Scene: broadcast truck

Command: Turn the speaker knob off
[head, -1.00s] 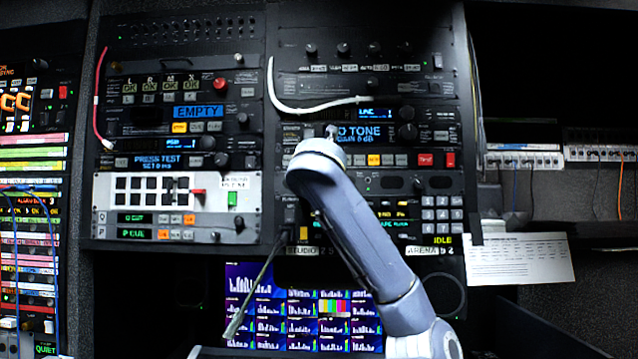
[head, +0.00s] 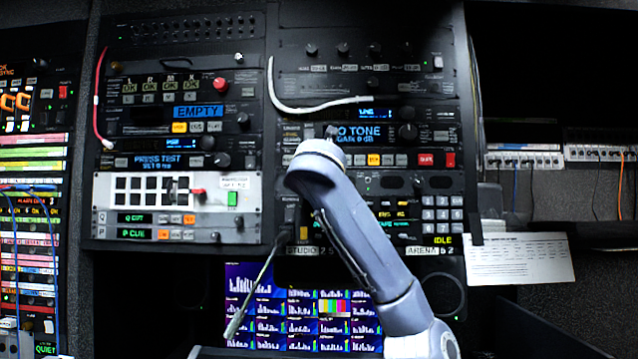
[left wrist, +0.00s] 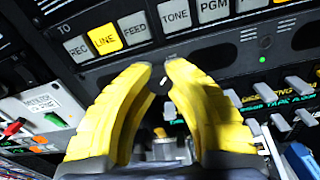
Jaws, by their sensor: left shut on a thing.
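In the left wrist view, the two yellow fingers of my left gripper (left wrist: 163,70) are close together at a dark panel. A small dark knob with a white pointer mark (left wrist: 163,82) sits between the fingertips, which are shut on it. Most of the knob is hidden by the fingers, and its label cannot be read. In the head view my own arm covers the gripper and the knob, in front of the middle rack. My right gripper is in neither view.
Above the fingers is a row of buttons with LINE (left wrist: 103,40) lit yellow. A white panel (head: 108,212) with red and green switches is to the left. A keypad (head: 442,207) is to the right. Monitor screens (head: 275,300) and a thin grey stalk (head: 262,272) are below.

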